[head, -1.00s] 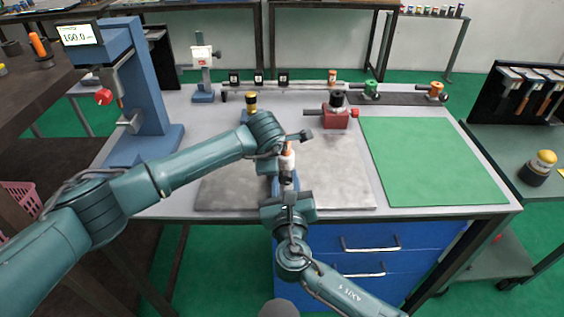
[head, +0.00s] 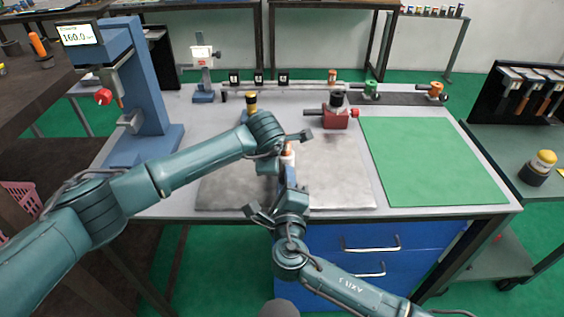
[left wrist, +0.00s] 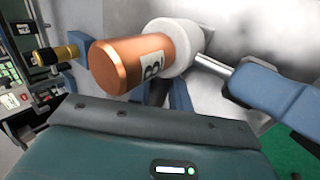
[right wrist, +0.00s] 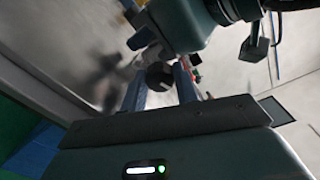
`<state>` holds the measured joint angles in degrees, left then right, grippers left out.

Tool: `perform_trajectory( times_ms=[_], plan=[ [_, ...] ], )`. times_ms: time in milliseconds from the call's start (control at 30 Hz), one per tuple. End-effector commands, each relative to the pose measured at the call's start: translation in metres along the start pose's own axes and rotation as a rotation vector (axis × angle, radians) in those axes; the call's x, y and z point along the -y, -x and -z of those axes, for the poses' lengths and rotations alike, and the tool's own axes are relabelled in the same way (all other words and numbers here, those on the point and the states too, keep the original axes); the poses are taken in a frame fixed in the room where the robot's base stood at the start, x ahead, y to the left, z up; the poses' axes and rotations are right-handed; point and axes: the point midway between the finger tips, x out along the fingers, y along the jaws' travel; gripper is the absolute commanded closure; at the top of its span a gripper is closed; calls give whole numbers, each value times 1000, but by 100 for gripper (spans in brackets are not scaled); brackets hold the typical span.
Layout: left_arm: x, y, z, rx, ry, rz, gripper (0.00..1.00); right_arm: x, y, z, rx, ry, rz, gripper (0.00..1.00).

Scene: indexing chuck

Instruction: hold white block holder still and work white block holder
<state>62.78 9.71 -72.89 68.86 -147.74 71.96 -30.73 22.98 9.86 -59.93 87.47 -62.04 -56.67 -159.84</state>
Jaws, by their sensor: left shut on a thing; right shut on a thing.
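The white block holder (head: 288,159) is above the grey plate in the head view, mostly hidden by my grippers. In the left wrist view its white collar (left wrist: 184,48) joins an orange cylinder (left wrist: 125,66) with a dark "B" on a pale label. A metal rod (left wrist: 211,66) runs from the collar towards a blue finger. My left gripper (head: 280,163) is shut on the holder from the left; its grip is largely hidden. My right gripper (head: 290,179) is shut on the holder's near end. In the right wrist view a dark round end (right wrist: 158,76) lies between its fingers.
The grey plate (head: 340,180) lies beneath both grippers. A red fixture (head: 336,119) stands behind on the right, and a yellow-and-black piece (head: 251,103) behind on the left. A blue press (head: 150,100) stands left. The green mat (head: 430,160) is clear.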

Motion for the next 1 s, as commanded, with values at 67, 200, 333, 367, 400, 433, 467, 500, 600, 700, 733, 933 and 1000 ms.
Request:
perform_trajectory(
  times_ms=[67,200,333,367,400,433,467,500,600,700,733,933,1000],
  plan=[
    [1,-2,2,-4,0,2,100,0,0,0,-1,0,2,92],
    [1,-2,2,-4,1,2,100,0,0,0,0,-1,2,59],
    [1,-2,2,-4,1,2,100,0,0,0,0,-2,1,48],
    [1,-2,2,-4,1,2,100,0,0,0,0,-2,1,48],
    [1,-2,2,-4,1,2,100,0,0,0,0,-2,1,48],
    [1,-2,2,-3,1,2,100,0,0,0,0,-2,1,48],
    [1,-2,2,-4,1,2,100,0,0,0,0,-2,1,48],
    [1,-1,2,-3,1,2,100,0,0,0,0,-2,1,48],
    [1,-1,1,-3,1,2,100,0,0,0,0,-10,1,48],
    [1,-1,1,-3,1,3,100,0,0,0,1,-51,1,48],
    [1,-1,1,-3,1,3,100,0,0,0,2,-72,1,48],
    [1,-1,1,-3,1,3,100,0,0,1,11,-300,1,48],
    [1,-1,1,-3,0,3,100,0,0,1,16,-395,1,48]
  ],
)
